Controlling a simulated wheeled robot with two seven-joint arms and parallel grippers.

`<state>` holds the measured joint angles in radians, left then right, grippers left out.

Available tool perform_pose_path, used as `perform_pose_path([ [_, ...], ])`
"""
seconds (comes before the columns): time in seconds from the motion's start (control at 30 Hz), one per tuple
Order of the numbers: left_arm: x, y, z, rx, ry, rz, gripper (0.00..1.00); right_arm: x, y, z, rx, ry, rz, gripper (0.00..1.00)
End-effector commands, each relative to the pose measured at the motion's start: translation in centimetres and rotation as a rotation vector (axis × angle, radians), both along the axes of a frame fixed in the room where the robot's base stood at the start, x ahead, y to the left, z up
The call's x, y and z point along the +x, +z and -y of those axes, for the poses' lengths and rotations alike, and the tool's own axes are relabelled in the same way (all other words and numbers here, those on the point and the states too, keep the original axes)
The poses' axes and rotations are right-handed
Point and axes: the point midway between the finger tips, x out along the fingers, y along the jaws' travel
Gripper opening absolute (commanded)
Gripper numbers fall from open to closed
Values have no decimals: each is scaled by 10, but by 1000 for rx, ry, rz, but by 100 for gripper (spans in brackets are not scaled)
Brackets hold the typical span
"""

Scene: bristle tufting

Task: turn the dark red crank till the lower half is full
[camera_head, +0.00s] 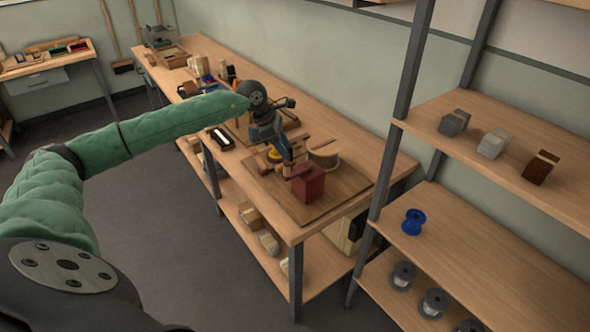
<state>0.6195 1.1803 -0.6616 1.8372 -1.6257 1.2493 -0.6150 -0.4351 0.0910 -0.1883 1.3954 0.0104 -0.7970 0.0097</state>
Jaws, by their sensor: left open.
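A dark red block-shaped body (309,184) stands on a brown board (335,195) at the near end of the workbench. A small dark red part at its left side may be the crank, but it is too small to tell. My left gripper (288,158) hangs pointing down just behind and above the dark red body, with its jaws open. I cannot tell whether it touches the part. The lower half to be filled cannot be made out. My right gripper is not in view.
A round wooden piece (323,149) and a yellow round part (274,155) sit close to my gripper. The workbench (375,152) carries more items farther back. A shelf unit (480,262) with a blue spool (413,221) and grey spools stands at right.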

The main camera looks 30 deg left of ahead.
Motion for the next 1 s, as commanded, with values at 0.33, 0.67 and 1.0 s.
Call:
perform_pose_path([
  [0.33,-15,-11,-5,64,-111,-50,44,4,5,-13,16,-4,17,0],
  [0.67,-10,-43,8,61,-108,-50,44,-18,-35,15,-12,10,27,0],
  [1.0,-5,-72,19,61,-108,-48,44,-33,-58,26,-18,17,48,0],
])
